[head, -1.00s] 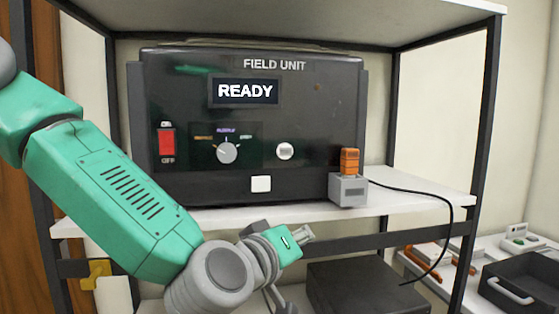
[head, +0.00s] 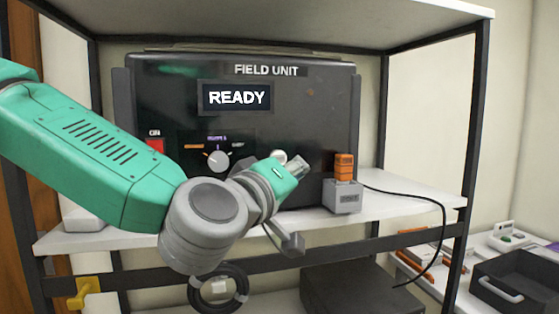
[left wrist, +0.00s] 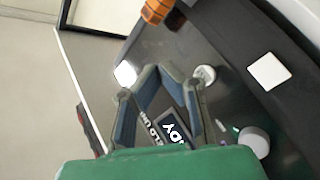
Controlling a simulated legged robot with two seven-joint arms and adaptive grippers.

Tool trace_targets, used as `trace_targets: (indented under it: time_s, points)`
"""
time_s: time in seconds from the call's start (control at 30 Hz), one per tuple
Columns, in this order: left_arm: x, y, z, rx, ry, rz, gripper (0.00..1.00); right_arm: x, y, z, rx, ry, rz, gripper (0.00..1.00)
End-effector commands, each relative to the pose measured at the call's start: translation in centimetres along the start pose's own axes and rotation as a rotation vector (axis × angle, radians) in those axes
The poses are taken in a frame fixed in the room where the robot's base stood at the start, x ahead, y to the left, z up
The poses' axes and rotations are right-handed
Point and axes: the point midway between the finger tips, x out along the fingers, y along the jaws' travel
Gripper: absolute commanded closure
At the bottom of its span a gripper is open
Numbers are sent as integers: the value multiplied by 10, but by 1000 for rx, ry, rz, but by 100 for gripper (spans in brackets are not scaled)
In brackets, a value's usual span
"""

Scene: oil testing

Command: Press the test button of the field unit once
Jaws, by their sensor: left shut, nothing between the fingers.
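The black field unit (head: 310,100) stands on a white shelf, and its display (head: 237,97) reads READY. On its front are a grey selector knob (head: 218,160) and a round white button (head: 279,156), partly covered by my left gripper (head: 299,164). No test label is readable. In the left wrist view the round button (left wrist: 205,74) lies just beside the shut, empty fingers (left wrist: 162,72). I cannot tell whether they touch it. The white square (left wrist: 269,71) and the knob (left wrist: 254,142) also show there. My right gripper is out of view.
A grey block (head: 343,196) with an orange top (head: 344,167) and a black cable stands at the unit's right. A dark tray (head: 515,285) lies at lower right. A shelf post (head: 473,120) bounds the right side.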

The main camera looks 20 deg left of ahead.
Motion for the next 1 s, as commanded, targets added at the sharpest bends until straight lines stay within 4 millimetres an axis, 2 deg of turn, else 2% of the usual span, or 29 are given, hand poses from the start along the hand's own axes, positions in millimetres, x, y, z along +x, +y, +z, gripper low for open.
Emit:
trace_targets:
  time_s: [0.5, 0.7, 1.0]
  points:
    - [46, -35, -35, -1, 1, -1, 100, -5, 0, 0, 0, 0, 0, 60]
    - [54, -40, -40, 0, -1, -1, 100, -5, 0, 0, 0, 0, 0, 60]
    - [55, -41, -40, 1, -1, 0, 100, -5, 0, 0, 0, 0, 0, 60]
